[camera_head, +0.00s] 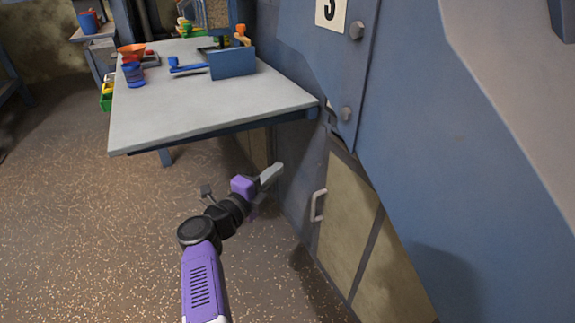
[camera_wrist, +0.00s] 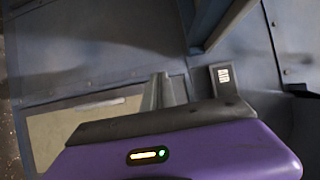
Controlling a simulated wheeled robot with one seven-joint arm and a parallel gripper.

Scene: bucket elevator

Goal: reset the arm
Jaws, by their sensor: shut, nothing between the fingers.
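My gripper (camera_head: 272,173) is at the end of my purple and black arm, low in front of the blue machine housing and below the table's height. Its fingers are shut with nothing between them. They point towards the blue panel; whether they touch it I cannot tell. In the wrist view the closed fingers (camera_wrist: 164,92) show beyond the purple gripper body, in front of blue-grey panels.
A grey table (camera_head: 200,110) stands ahead with a blue box (camera_head: 232,64), a blue cup (camera_head: 133,76) and an orange funnel (camera_head: 131,51). A cabinet door (camera_head: 347,205) with a pale handle (camera_head: 318,205) is right of my gripper. Speckled floor at left is clear.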

